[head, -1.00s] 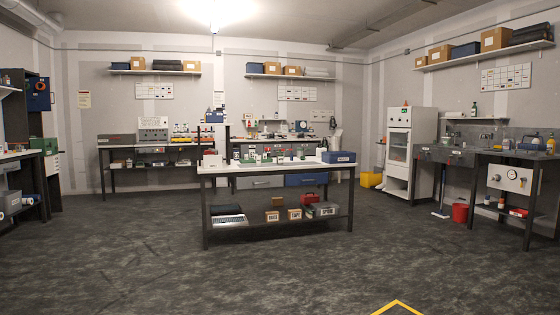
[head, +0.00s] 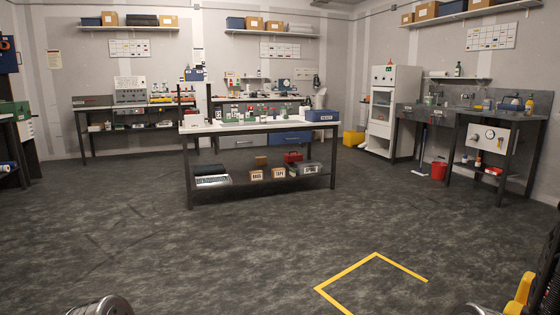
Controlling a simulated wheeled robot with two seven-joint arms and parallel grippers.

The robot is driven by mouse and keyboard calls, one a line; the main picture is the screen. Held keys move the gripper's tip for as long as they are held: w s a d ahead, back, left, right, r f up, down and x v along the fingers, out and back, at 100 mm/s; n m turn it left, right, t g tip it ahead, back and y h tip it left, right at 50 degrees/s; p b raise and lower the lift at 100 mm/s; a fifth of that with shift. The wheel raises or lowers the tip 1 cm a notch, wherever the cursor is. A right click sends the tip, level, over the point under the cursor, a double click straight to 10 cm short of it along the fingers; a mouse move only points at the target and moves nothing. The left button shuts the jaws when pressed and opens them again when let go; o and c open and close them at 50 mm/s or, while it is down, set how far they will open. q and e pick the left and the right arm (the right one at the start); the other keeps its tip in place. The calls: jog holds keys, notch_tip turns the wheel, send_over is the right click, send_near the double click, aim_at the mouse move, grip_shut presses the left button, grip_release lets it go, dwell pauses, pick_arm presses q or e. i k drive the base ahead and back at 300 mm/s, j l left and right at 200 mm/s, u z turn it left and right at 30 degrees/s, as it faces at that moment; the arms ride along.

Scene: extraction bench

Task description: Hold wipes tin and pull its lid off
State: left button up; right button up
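I cannot pick out the wipes tin or its lid in the head view. The middle bench (head: 300,125) carries several small bottles and boxes on its white top, too small to tell apart at this distance. A blue bin (head: 322,116) stands at the right end of that top. Neither of my grippers can be made out in the picture.
Yellow tape (head: 345,268) marks the floor in front. Open dark floor (head: 200,250) lies before the bench. A red bucket (head: 439,169) stands by the right-hand bench (head: 495,118). A black and yellow object (head: 522,290) cuts into the lower right edge.

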aim_at(262, 114)
jog(key=i, duration=4.8)
